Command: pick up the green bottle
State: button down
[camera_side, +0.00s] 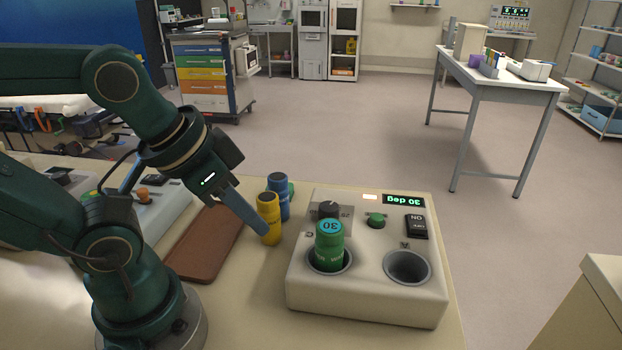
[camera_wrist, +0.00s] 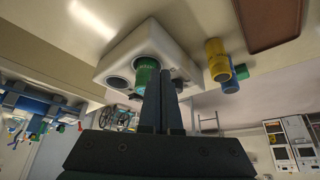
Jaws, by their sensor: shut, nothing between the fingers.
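The green bottle (camera_side: 329,247) stands upright in the left well of the beige console (camera_side: 366,309), with a blue-green top marked 30. My gripper (camera_side: 262,230) is to the left of the bottle, its fingers shut and empty, pointing down and to the right near the yellow bottle (camera_side: 269,205). In the wrist view the green bottle (camera_wrist: 146,76) appears behind the tips of my shut fingers (camera_wrist: 164,80). I cannot tell from these views exactly how far the fingertips are from the bottle.
A blue bottle (camera_side: 279,187) stands behind the yellow one. The right well (camera_side: 407,267) of the console is empty. The console has a dark knob, a green button, a black switch and a lit display (camera_side: 403,199). A brown tray (camera_side: 205,243) lies to the left.

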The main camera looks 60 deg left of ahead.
jog(key=shift+c, duration=0.9)
grip_release()
jog(key=shift+r, duration=0.1)
